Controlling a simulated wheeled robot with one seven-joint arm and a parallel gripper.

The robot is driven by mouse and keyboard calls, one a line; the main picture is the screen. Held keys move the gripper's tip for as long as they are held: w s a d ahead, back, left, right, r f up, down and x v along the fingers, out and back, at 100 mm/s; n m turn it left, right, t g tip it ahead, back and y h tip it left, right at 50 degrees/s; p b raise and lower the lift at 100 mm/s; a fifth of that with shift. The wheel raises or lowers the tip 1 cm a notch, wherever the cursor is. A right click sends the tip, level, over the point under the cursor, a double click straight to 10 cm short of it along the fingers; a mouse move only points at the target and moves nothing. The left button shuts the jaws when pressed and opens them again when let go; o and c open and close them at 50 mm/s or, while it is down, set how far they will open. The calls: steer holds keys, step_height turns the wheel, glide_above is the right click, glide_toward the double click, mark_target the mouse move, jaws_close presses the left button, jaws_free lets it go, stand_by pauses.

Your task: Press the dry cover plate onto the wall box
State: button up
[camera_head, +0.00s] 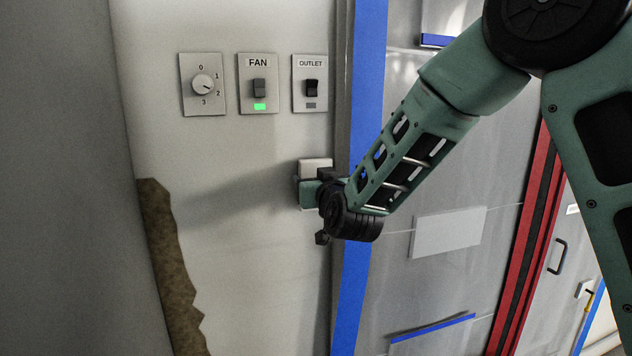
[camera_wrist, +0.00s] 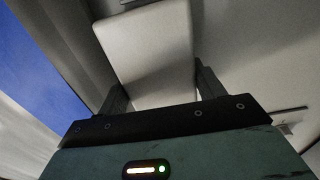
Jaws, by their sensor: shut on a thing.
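A pale cover plate (camera_head: 315,166) is at the wall, just left of the blue tape strip and below the OUTLET switch. My gripper (camera_head: 309,187) is shut on it, reaching in from the right. In the wrist view the plate (camera_wrist: 146,55) fills the space between the two dark fingers (camera_wrist: 160,88), one on each side edge. Its broad face looks plain and dry. The wall box is not visible; the plate and gripper cover that part of the wall. I cannot tell whether the plate touches the wall.
A dial (camera_head: 203,84), a FAN switch (camera_head: 258,84) with a green light and an OUTLET switch (camera_head: 311,84) with a dark indicator sit above. Blue tape (camera_head: 362,70) edges a grey sheet with a red zipper strip (camera_head: 527,230). A brown ragged patch (camera_head: 167,250) is lower left.

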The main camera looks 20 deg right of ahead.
steer(key=shift+w, duration=0.5)
stand_by(0.5)
steer(key=shift+s, duration=0.1)
steer(key=s+b, duration=0.2)
steer(key=s, duration=0.5)
steer(key=shift+s+b, duration=0.4)
stand_by(0.6)
